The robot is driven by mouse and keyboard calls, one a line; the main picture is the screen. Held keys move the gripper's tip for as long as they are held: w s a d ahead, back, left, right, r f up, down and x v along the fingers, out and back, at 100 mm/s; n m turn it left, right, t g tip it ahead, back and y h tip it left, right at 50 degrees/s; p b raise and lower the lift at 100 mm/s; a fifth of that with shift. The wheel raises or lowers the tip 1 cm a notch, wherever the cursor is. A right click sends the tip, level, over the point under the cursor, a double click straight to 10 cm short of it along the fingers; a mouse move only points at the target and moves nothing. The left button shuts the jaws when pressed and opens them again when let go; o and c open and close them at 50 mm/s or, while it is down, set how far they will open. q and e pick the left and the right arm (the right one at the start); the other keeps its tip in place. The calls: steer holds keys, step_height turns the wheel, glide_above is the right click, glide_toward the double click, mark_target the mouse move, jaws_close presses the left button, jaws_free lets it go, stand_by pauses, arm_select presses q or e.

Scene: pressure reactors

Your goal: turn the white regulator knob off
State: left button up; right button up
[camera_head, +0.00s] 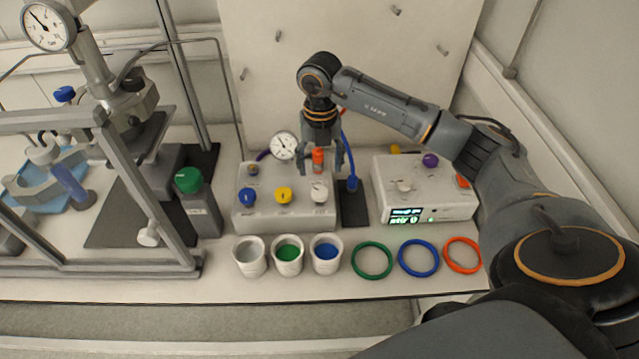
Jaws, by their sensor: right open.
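The white regulator knob (319,192) sits at the right end of the front row on the grey regulator box (262,215), next to a yellow knob (283,195) and a blue knob (247,197). My right gripper (321,168) points down above the back right of this box. Its fingers are open and spread, just behind and above the white knob. An orange-red part (318,157) shows between the fingers; I cannot tell whether they touch it. The white knob is in plain sight. My left gripper is not in view.
A pressure gauge (284,146) stands left of the gripper. A second box (455,207) with a display and another pale knob (404,186) is to the right. Cups (250,262) and coloured rings (372,276) line the front. A green-capped bottle (202,207) and metal frame stand left.

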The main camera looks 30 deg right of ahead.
mark_target(320, 191)
step_height(320, 191, down, 8)
steer(key=shift+f+p, duration=0.25)
steer(key=shift+p, duration=0.65)
steer(key=c, duration=1.2)
steer(key=shift+o, duration=0.2)
